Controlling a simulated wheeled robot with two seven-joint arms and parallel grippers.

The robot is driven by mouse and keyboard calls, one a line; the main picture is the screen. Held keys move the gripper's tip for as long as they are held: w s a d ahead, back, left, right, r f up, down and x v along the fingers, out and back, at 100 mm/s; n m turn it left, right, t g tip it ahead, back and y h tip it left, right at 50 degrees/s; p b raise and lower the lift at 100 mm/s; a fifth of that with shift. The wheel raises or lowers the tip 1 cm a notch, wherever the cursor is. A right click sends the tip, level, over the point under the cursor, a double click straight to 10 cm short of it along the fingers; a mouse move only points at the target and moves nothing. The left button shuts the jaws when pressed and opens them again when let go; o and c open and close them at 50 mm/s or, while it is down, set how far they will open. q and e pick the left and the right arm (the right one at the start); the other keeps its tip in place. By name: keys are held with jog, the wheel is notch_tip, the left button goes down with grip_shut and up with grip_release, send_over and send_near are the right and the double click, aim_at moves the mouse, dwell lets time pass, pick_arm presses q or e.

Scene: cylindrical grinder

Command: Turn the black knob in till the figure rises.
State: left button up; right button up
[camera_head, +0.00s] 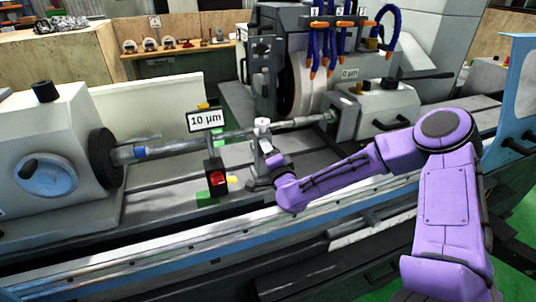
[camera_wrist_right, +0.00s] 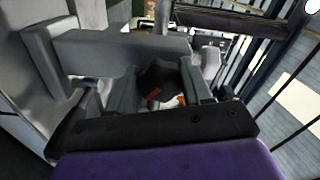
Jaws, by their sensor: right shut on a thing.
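My right gripper (camera_head: 262,172) is at the steady-rest post (camera_head: 262,140) in the middle of the machine bed, its purple arm reaching in from the right. In the right wrist view, its two grey fingers (camera_wrist_right: 160,95) are shut on the black knob (camera_wrist_right: 158,78), which carries a red mark. In the head view the gripper hides the knob. A white sign with the figure "10 µm" (camera_head: 205,120) stands just left of the post, above the long workpiece shaft (camera_head: 185,146). My left gripper is not in view.
A red-fronted block (camera_head: 216,178) with green and yellow parts stands left of the gripper. The grinding wheel (camera_head: 287,88) and orange-tipped hoses (camera_head: 330,50) are behind. The front bed rail (camera_head: 170,232) is clear.

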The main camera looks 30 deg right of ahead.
jog(key=o, duration=1)
jog(key=shift+w, duration=0.1)
jog(key=shift+o, duration=0.2)
jog(key=b+v, duration=0.2)
jog(key=v, duration=0.8)
jog(key=shift+a+b, duration=0.15)
jog(key=shift+b, duration=0.15)
